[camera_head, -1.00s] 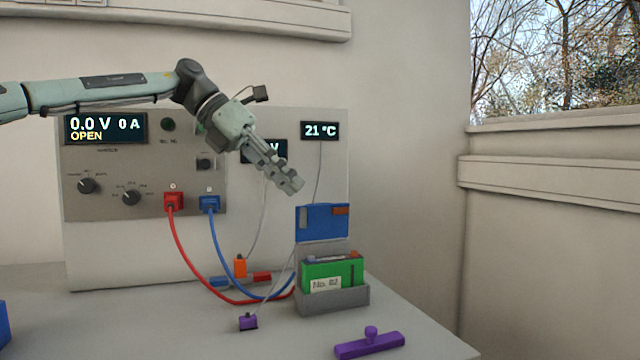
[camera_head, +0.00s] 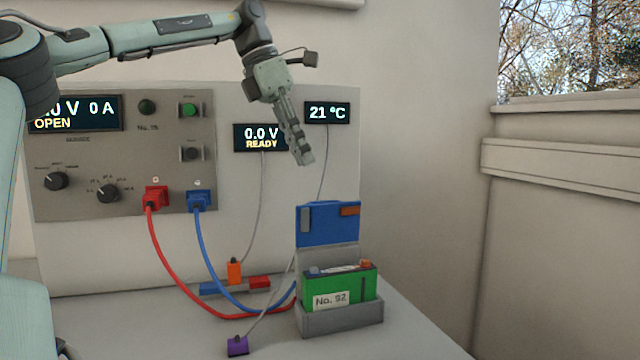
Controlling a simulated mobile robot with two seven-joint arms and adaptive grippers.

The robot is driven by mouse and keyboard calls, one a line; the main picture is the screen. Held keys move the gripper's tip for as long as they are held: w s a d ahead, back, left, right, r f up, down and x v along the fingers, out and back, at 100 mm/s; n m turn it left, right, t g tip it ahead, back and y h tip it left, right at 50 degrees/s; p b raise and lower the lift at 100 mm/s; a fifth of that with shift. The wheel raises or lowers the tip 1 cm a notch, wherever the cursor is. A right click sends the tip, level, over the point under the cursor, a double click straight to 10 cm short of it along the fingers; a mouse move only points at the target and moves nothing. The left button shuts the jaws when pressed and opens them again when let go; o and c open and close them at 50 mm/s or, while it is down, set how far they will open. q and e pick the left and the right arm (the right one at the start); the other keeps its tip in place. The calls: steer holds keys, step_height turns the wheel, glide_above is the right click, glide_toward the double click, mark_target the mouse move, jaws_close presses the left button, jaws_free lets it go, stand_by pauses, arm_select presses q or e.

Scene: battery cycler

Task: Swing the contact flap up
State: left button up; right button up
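The contact flap (camera_head: 327,228) is a blue panel with a grey and an orange contact block on its face. It stands upright at the back of the grey battery holder (camera_head: 342,318). A green battery (camera_head: 324,289) labelled No. 92 sits in the holder below it. My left gripper (camera_head: 304,160) hangs in the air above the flap, pointing down, clear of it and holding nothing that I can see. Its fingers are seen as one narrow stack, so their opening cannot be made out. My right gripper is not in view.
The cycler panel (camera_head: 120,240) stands behind, its display (camera_head: 75,113) reading OPEN and a second display (camera_head: 261,138) reading READY. Red (camera_head: 165,260) and blue (camera_head: 207,245) cables run to the holder. A purple clip (camera_head: 238,346) lies left of the holder. Air right of the flap is free.

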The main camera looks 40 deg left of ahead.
arm_select(q)
glide_above(327, 223)
steer(key=w+a, duration=0.1)
steer(key=a, duration=0.2)
steer(key=f, duration=0.7)
steer(key=shift+w+a+b, duration=0.1)
steer(key=shift+a+b, duration=0.1)
steer(key=shift+b, duration=0.15)
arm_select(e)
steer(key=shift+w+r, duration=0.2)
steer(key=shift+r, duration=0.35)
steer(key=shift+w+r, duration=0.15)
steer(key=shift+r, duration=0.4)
arm_select(q)
steer(key=shift+c, duration=0.3)
jaws_close()
